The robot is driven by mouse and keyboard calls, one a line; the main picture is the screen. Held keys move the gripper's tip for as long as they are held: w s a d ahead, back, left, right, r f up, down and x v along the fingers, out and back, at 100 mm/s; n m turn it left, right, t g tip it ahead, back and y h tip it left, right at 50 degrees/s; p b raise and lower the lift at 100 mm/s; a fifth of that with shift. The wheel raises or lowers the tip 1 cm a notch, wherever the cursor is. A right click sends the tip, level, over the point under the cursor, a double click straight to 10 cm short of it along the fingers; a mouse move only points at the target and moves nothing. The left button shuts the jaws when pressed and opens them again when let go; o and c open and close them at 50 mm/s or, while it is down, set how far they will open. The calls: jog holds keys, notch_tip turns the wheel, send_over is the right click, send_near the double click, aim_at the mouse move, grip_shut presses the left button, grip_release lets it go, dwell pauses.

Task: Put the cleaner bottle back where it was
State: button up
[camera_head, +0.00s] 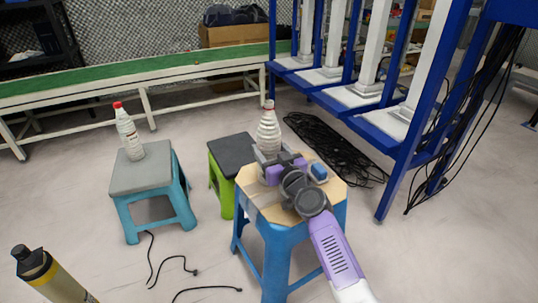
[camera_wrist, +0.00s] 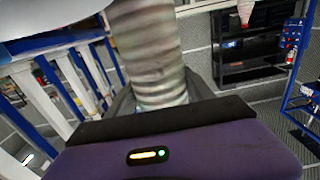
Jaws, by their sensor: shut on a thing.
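A pale ribbed bottle (camera_head: 269,132), which I take to be the cleaner bottle, stands upright in my gripper (camera_head: 277,164). My gripper is shut around its lower part, over the wooden-topped blue stool (camera_head: 251,190). The jaws hide its base, so I cannot tell whether it touches the top. In the wrist view the bottle (camera_wrist: 150,55) rises between the jaws. Another white bottle (camera_head: 127,133) with a red cap stands on a grey-topped teal stool (camera_head: 153,174) at the left.
A small blue object (camera_head: 318,171) is on the wooden top, right of my gripper. A green stool with a dark top (camera_head: 233,153) stands behind. A dark and yellow bottle (camera_head: 50,275) is at the lower left. A blue rack (camera_head: 395,125) and cables (camera_head: 330,145) lie to the right.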

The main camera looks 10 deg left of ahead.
jog(key=shift+f, duration=0.15)
jog(key=o, duration=1.7)
jog(key=shift+r, duration=0.2)
jog(key=shift+s+d+p, duration=0.2)
jog(key=shift+p, duration=0.15)
jog(key=p+v, duration=0.4)
jog(key=v, duration=0.7)
jog(key=shift+s+d, duration=0.1)
jog(key=shift+s, duration=0.05)
